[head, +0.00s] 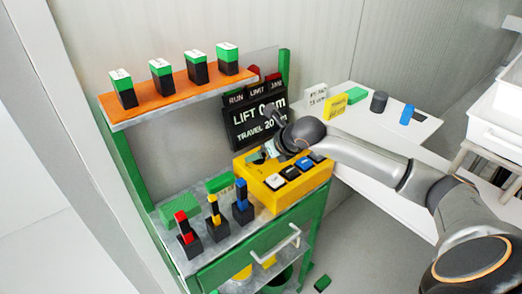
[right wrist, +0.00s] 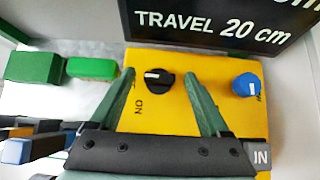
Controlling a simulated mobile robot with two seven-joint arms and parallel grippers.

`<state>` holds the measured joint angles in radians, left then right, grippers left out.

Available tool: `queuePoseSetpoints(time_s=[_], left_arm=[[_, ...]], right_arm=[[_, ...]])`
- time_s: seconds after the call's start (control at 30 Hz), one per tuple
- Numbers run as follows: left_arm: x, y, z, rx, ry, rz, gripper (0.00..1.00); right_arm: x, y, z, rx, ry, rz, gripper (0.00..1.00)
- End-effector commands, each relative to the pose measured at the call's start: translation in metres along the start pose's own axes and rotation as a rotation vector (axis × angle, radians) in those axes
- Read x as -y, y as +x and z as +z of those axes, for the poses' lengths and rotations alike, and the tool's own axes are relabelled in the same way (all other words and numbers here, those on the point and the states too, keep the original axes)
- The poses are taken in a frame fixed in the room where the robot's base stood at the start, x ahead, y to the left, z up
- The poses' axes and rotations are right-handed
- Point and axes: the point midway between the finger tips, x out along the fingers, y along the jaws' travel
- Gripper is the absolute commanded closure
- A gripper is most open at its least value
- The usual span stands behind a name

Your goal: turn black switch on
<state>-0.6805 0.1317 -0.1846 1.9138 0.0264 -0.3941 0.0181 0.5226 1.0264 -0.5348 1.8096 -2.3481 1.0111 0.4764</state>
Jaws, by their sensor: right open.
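The black switch (right wrist: 163,84) is a round knob with a white mark on its left side, on top of the yellow box (right wrist: 225,65). The word ON is printed below and left of it. My right gripper (right wrist: 161,77) is open, with one green finger on each side of the switch; I cannot tell whether they touch it. In the head view the yellow box (head: 312,182) stands on the green bench, and my right gripper (head: 264,153) is over its back left part, hiding the switch. My left gripper is not in view.
A blue knob (right wrist: 246,85) sits right of the switch. Several push buttons (head: 290,172) line the box's front. A black display (head: 257,115) reading LIFT and TRAVEL 20 cm stands behind. Colored stacks (head: 242,200) stand left of the box; green blocks (right wrist: 92,69) lie nearby.

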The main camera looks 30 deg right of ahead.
Motion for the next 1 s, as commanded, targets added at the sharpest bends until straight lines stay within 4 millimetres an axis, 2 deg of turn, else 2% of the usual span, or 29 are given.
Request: queuePoseSetpoints(time_s=[0.37,1.0], left_arm=[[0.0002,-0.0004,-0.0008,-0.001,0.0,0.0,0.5],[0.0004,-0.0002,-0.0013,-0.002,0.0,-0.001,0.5]], right_arm=[[-0.0002,0.0047,0.0003,0.001,-0.001,0.0,0.21],[0.0,0.0044,0.0001,0.0,-0.001,0.0,0.93]])
